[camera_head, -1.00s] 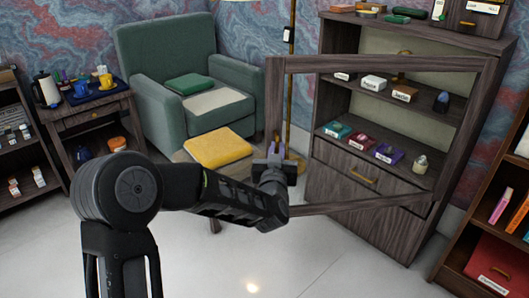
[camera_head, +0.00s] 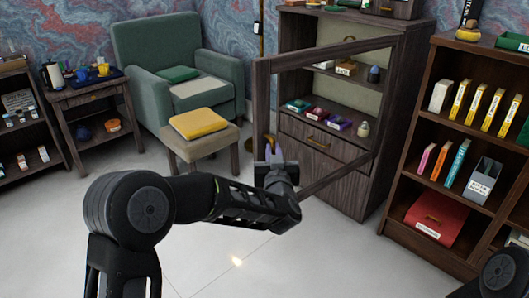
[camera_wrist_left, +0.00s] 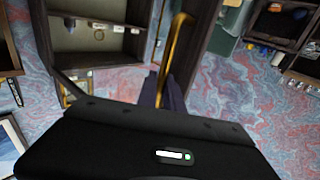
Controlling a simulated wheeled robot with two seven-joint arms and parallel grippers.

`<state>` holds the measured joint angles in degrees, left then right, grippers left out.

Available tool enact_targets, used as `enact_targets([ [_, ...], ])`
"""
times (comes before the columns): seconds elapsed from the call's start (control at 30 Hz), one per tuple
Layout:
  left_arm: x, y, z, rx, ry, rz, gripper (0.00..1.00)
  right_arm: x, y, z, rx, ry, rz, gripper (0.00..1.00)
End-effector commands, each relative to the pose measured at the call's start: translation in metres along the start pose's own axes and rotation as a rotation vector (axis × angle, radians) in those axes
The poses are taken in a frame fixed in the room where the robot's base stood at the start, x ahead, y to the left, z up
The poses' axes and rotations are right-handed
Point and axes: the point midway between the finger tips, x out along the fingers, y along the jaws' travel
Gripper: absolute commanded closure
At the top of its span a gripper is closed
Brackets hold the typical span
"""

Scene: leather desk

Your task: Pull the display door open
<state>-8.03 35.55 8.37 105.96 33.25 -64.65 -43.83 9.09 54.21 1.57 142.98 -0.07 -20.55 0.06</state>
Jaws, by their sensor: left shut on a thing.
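The display door (camera_head: 262,105) is a dark wood frame with a clear pane, hinged on the right side of the display cabinet (camera_head: 340,186). It stands partly open, its free left edge swung out in front of the shelves. My left gripper (camera_head: 271,160) is at this edge, shut on the door's brass handle (camera_head: 268,149). In the left wrist view the handle (camera_wrist_left: 172,45) is a long golden bar running down between the fingers (camera_wrist_left: 165,92). The fingertips are partly hidden by the gripper body. My right gripper is out of view; only a dark part of my right arm shows at bottom right.
A bookshelf (camera_head: 408,210) stands right of the cabinet. A stool (camera_head: 200,150) with a yellow cushion (camera_head: 198,123) and a green armchair (camera_head: 135,45) are left of the door. A side table (camera_head: 66,107) is farther left. The pale floor (camera_head: 215,240) in front is clear.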

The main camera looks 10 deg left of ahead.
Motion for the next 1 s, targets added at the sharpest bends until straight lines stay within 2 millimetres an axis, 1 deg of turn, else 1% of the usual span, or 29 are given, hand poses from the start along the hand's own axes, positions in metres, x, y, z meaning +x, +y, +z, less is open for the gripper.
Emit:
enact_targets([
  [0.43,0.0009,0.0019,-0.0012,0.0,0.003,0.0,1.0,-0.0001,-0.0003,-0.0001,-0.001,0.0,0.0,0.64],
  [0.47,0.0009,0.002,-0.0011,0.0,0.003,0.0,0.88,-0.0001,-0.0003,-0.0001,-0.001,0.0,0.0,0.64],
  [0.7,0.0006,0.003,-0.0008,-0.001,0.002,0.003,0.68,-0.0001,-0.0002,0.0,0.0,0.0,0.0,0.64],
  [1.0,-0.0012,0.0037,-0.0007,0.0,0.001,0.005,0.68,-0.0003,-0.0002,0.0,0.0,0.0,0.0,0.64],
])
